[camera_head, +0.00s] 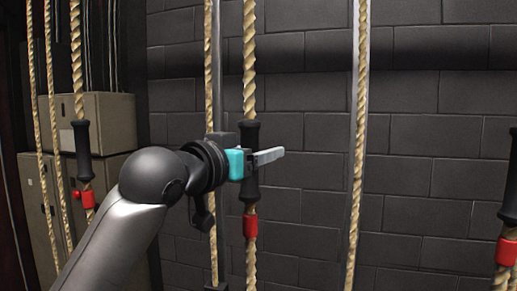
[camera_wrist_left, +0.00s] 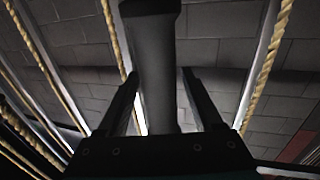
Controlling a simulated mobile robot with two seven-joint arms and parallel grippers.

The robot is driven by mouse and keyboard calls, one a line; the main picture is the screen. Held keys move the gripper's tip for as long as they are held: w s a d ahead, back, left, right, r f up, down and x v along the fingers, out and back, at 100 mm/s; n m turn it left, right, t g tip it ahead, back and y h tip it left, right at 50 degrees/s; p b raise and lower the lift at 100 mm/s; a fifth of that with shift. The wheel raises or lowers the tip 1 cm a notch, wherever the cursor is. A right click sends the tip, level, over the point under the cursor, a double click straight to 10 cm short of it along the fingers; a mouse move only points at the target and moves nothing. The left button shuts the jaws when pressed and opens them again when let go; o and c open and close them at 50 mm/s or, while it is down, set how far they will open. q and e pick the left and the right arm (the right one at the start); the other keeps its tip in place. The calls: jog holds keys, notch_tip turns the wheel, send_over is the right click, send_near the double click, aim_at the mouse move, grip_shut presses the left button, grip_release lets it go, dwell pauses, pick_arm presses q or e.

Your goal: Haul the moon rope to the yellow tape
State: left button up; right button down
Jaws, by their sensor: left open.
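Several tan ropes hang in front of a dark block wall. The middle rope (camera_head: 249,60) carries a black grip handle (camera_head: 251,137) with a red tape band (camera_head: 250,226) below it. My left gripper (camera_head: 270,156) is at that handle with its jaws open. In the left wrist view the black handle (camera_wrist_left: 156,60) stands between the two spread fingers (camera_wrist_left: 160,80), with gaps showing beside it. I see no moon mark and no yellow tape, so I cannot tell which rope is the moon rope. My right gripper is not in view.
A left rope (camera_head: 77,60) has a black handle (camera_head: 82,138) and red tape (camera_head: 88,199). Another handle (camera_head: 511,185) with red tape (camera_head: 507,251) is at the right edge. A plain rope (camera_head: 357,150) hangs between. Grey boxes (camera_head: 110,120) stand at the left.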

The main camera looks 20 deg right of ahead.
pick_arm(q)
jog(key=shift+w+d, duration=0.1)
jog(key=shift+d, duration=0.05)
grip_shut()
dwell(0.5)
dwell(0.9)
